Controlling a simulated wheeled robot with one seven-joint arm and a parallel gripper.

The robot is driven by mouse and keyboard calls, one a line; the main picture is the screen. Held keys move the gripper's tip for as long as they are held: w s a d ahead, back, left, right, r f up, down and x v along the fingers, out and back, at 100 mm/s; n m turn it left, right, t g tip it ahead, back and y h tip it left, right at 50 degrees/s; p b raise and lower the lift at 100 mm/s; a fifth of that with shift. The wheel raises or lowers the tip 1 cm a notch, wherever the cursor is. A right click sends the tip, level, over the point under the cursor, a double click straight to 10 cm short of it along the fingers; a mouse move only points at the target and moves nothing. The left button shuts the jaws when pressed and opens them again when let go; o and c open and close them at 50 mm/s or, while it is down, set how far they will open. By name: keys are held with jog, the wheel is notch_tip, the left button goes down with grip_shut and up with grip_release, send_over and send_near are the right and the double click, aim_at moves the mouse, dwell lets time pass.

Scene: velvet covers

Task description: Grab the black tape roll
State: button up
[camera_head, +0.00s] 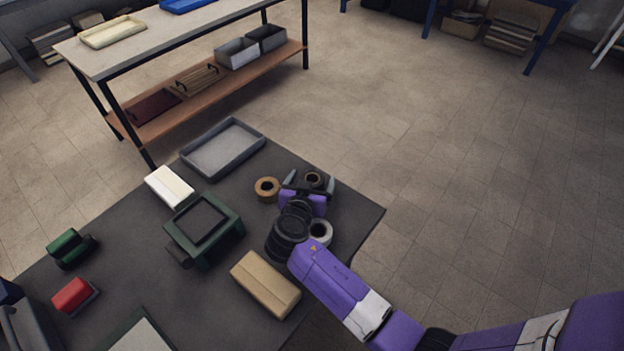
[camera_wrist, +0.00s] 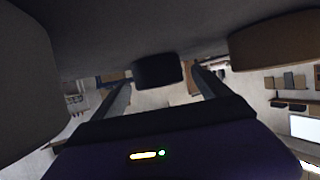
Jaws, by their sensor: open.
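The black tape roll (camera_head: 307,182) lies on the dark table top near its right corner, with a brown core showing. My gripper (camera_head: 309,181) is low over the table, with one finger on each side of the roll in the head view. In the wrist view the black roll (camera_wrist: 160,72) shows between the tips of my open gripper (camera_wrist: 160,78), with gaps on both sides. I cannot tell whether the roll is fully between the fingers or just beyond the tips.
A tan tape roll (camera_head: 267,189) lies left of my gripper and a white roll (camera_head: 321,233) lies beside my wrist. A grey tray (camera_head: 222,150), a white box (camera_head: 169,187), a green-framed device (camera_head: 205,224) and a tan box (camera_head: 266,284) stand further left. The table's right edge is close.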

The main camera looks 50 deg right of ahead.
jog(key=shift+w+d+f, duration=0.1)
jog(key=shift+w+d, duration=0.05)
jog(key=shift+d, duration=0.15)
jog(key=c, duration=1.5)
